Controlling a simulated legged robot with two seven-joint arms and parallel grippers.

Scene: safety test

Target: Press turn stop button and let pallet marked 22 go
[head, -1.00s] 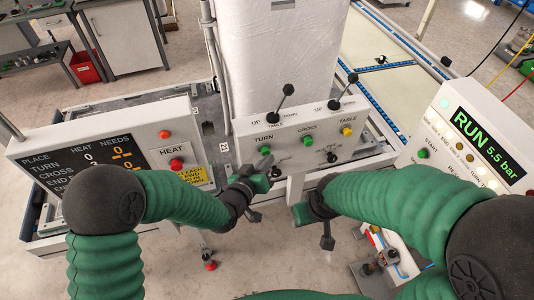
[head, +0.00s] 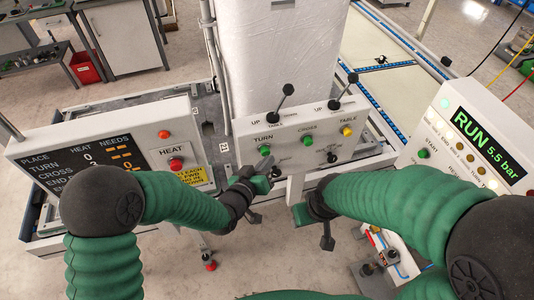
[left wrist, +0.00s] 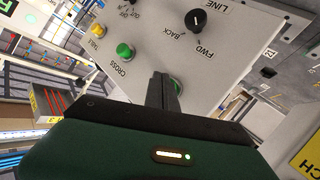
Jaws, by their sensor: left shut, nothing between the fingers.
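The control panel (head: 300,135) faces me with TURN, CROSS and TABLE labels. The green button (head: 265,151) under TURN shows just above my left gripper (head: 267,164). In the left wrist view, the shut, empty fingers (left wrist: 162,82) partly cover this green button (left wrist: 177,86); I cannot tell whether they touch it. A black knob marked FWD and BACK (left wrist: 196,20) is beside it. My right gripper (head: 327,242) hangs below the panel, apart from it; its jaws are unclear. I cannot make out a pallet marked 22.
The HEAT panel (head: 30,148) with a red button (head: 175,165) stands at left. The panel reading RUN 5.5 bar (head: 481,135) stands at right. Two black levers (head: 286,92) rise from the middle panel. A wrapped column (head: 280,60) stands behind it.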

